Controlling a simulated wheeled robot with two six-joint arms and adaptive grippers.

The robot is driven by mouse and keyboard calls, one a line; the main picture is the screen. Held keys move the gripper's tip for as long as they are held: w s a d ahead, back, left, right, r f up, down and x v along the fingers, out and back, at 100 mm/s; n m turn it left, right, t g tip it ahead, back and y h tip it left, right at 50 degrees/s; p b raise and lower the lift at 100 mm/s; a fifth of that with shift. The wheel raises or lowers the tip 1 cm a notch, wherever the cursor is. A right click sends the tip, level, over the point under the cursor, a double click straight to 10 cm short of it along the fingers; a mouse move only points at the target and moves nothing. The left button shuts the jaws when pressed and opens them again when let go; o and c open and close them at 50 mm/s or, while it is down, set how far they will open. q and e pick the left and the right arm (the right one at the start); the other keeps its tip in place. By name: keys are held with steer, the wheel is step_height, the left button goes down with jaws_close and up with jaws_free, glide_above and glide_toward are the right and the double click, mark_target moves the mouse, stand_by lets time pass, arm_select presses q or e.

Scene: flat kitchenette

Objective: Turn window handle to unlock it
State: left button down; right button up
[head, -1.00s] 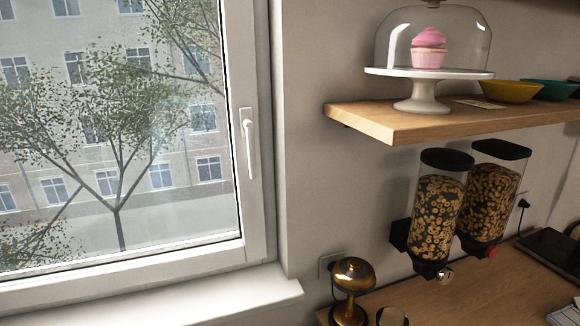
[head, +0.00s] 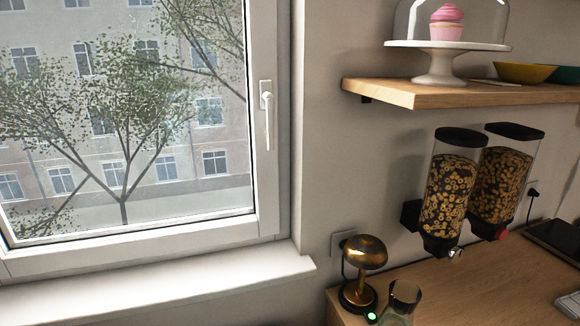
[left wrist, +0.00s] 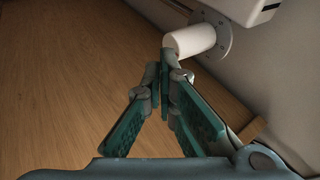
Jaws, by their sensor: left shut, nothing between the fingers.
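The white window handle (head: 268,118) is on the right side of the window frame (head: 262,190) in the head view. Its lever points straight down. The window looks closed. My left gripper (left wrist: 165,75) shows only in the left wrist view, with its teal fingers shut and nothing between them. The handle does not show in that view, and neither gripper shows in the head view.
A white sill (head: 160,285) runs below the window. Cereal dispensers (head: 450,195) hang below a wooden shelf (head: 450,95). The left wrist view shows wooden floor (left wrist: 60,90).

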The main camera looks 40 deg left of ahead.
mark_target(268, 120)
arm_select(q)
steer(key=w+a+r+t+y+b, duration=0.15)
steer(key=w+r, duration=0.25)
steer(key=r, duration=0.5)
steer(key=w+a+r+t+y+b, duration=0.1)
steer(key=w+a+r+y, duration=0.1)
steer(key=w+r, duration=0.5)
steer(key=s+a+r+y, duration=0.1)
steer(key=r+y, duration=0.1)
steer(key=r, duration=1.2)
steer(key=s+a+r+y, duration=0.1)
steer(key=s+r+y, duration=0.1)
steer(key=r, duration=1.1)
steer(key=s+a+r+y, duration=0.1)
steer(key=r+y, duration=0.3)
steer(key=r, duration=1)
steer(key=shift+s+r+n+b, duration=0.35)
steer(key=shift+s+n+b, duration=0.1)
steer(key=shift+s, duration=0.25)
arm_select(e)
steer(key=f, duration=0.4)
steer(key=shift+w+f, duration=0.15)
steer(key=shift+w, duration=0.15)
arm_select(q)
steer(key=shift+a, duration=0.15)
steer(key=p+x, duration=0.1)
steer(key=x, duration=0.9)
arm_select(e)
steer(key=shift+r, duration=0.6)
